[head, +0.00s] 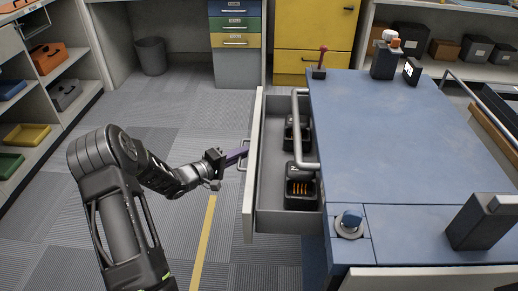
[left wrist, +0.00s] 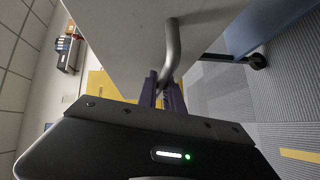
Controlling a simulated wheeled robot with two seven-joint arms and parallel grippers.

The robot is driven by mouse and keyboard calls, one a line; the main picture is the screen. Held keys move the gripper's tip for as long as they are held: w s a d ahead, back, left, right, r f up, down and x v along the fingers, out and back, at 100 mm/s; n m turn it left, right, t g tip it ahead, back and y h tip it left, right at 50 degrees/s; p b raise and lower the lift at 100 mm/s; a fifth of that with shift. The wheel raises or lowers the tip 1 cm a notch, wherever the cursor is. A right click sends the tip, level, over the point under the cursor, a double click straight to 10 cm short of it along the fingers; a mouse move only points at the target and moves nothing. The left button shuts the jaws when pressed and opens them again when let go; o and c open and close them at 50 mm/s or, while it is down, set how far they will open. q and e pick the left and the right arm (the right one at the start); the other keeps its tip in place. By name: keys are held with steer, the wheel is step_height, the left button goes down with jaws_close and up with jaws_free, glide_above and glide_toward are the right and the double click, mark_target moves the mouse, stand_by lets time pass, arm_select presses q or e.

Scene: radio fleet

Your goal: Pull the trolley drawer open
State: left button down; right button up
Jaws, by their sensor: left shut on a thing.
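The trolley drawer (head: 285,218) stands pulled out from the left side of the blue-topped trolley (head: 405,135), with its grey inside showing. Its pale front panel (head: 254,190) faces left, and the panel also fills the upper middle of the left wrist view (left wrist: 125,50). My left gripper (head: 241,154) reaches in from the left and is shut on the drawer handle (head: 242,167). In the left wrist view the handle (left wrist: 173,40) runs between the purple fingers (left wrist: 162,92). The right gripper is not in view.
Black charger-like units (head: 300,188) lie in the drawer. A grey rail (head: 296,120) runs along the trolley's left edge. Several devices, including a black box (head: 482,222), stand on its top. Shelves (head: 62,105) stand at left, a yellow cabinet (head: 313,30) behind. Floor left of the drawer is clear.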

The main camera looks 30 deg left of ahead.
arm_select(q)
steer(key=a, duration=0.1)
steer(key=s+a, duration=0.1)
steer(key=a, duration=0.1)
steer(key=s+a, duration=0.1)
steer(key=shift+s+a+f+p, duration=0.1)
steer(key=shift+s+a+p, duration=0.05)
steer(key=shift+a+p, duration=0.25)
steer(key=c, duration=1.5)
jaws_free()
steer(key=p+v, duration=0.1)
steer(key=v, duration=0.6)
steer(key=shift+s, duration=0.35)
